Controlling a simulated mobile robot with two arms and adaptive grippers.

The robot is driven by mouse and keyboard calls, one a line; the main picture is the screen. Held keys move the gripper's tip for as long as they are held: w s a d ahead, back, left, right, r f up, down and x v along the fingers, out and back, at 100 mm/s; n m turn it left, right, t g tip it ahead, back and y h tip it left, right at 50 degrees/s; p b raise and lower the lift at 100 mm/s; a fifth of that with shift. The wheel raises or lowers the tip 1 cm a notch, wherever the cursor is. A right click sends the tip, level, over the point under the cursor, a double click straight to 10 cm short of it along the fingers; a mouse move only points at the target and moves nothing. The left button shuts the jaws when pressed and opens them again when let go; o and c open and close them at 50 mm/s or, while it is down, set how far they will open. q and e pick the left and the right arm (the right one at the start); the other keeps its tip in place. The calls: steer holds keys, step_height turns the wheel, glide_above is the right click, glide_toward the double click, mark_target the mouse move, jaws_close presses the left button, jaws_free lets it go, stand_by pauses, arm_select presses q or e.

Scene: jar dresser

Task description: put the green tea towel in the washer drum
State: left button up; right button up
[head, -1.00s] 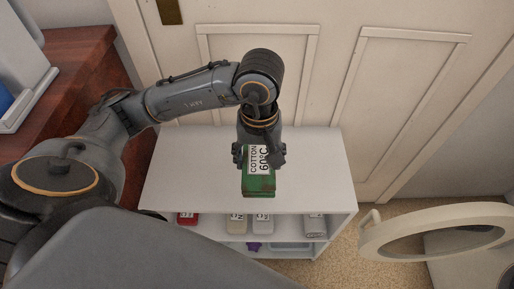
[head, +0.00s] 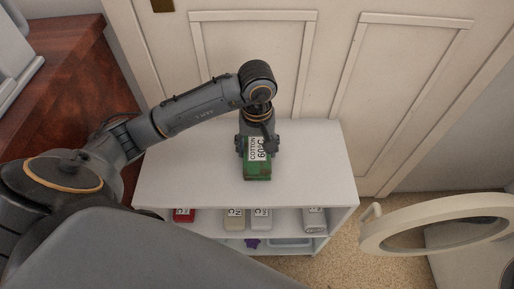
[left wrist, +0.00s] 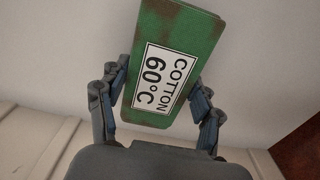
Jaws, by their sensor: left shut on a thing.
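The green tea towel (head: 257,170) is a folded green block with a white label reading "COTTON 60°C". My left gripper (head: 257,143) is shut on it, above the white shelf top; I cannot tell whether the towel touches the surface. In the left wrist view the towel (left wrist: 178,62) sits between the two fingers of the gripper (left wrist: 158,100), slightly tilted. The washer's round door (head: 437,226) stands open at the right edge of the head view. The drum itself is not visible. My right gripper is not in view.
The white shelf unit (head: 190,165) has a clear top. Its upper compartment holds a red folded item (head: 184,215) and several pale labelled ones; a purple thing (head: 252,243) is lower down. A panelled door (head: 330,60) stands behind. A reddish wooden surface (head: 70,85) is at left.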

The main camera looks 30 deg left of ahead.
arm_select(q)
steer(key=shift+f, duration=0.1)
steer(key=o, duration=0.7)
steer(key=shift+f, duration=0.1)
steer(key=o, duration=0.5)
steer(key=shift+c, duration=0.2)
